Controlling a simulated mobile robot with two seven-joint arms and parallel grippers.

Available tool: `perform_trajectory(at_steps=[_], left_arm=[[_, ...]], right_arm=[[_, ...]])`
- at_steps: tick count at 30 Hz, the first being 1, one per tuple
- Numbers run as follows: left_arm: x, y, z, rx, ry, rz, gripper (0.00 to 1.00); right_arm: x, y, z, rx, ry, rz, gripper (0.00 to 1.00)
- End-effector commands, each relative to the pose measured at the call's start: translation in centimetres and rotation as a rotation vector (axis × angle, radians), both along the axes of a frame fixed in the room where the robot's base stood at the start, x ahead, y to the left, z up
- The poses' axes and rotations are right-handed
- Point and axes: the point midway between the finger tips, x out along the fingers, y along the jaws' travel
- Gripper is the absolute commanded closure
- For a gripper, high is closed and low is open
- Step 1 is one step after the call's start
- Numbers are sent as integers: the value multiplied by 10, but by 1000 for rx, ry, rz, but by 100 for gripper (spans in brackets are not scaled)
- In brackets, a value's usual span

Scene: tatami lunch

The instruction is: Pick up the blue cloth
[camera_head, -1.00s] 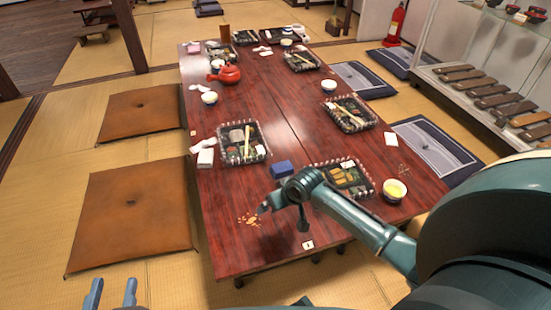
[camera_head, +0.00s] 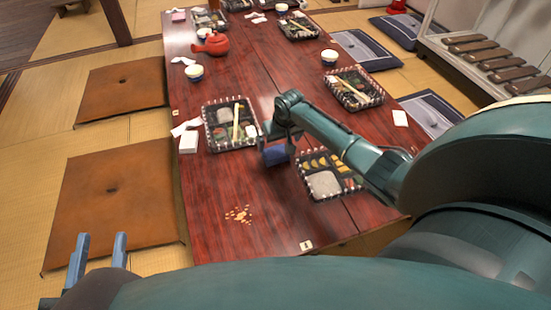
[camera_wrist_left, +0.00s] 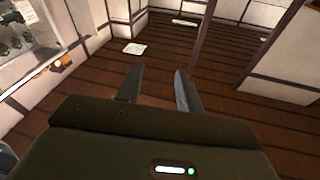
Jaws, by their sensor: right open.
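The blue cloth (camera_head: 277,155) is a small folded block on the dark red table, between two lunch trays. My right gripper (camera_head: 274,146) is right over it, with its fingers reaching down around or beside the cloth and hiding part of it. It is open; I cannot tell whether it touches the cloth. My left gripper (camera_head: 98,249) is at the lower left, away from the table, with two blue fingers apart and nothing between them. Its fingers also show apart and empty in the left wrist view (camera_wrist_left: 158,82).
Orange crumbs (camera_head: 240,215) lie on the table (camera_head: 215,185) in front. A white box (camera_head: 188,142) and a red teapot (camera_head: 216,43) stand farther off.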

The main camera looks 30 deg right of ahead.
Motion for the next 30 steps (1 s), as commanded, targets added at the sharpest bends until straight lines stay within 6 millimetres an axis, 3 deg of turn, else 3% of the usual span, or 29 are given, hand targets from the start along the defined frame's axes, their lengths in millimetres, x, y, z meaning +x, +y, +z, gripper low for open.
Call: perform_trajectory(at_steps=[1, 8, 12, 18, 27, 30], left_arm=[[0, -1, -4, -13, -3, -5, 64], [1, -3, -3, -44, -3, -16, 64], [1, -5, -8, -81, -6, -34, 64], [6, -6, 8, -100, -100, -57, 64], [7, -5, 16, -99, -129, -60, 64], [7, -5, 16, -99, -128, -59, 64]], right_arm=[[3, 0, -12, 1, -1, 0, 0], [7, 0, -25, 0, -2, 1, 0], [9, 2, -47, 0, -1, 1, 0], [16, 3, -69, 1, -1, 0, 0], [17, 2, -70, 0, -2, 1, 0], [17, 2, -70, 0, -2, 1, 7]])
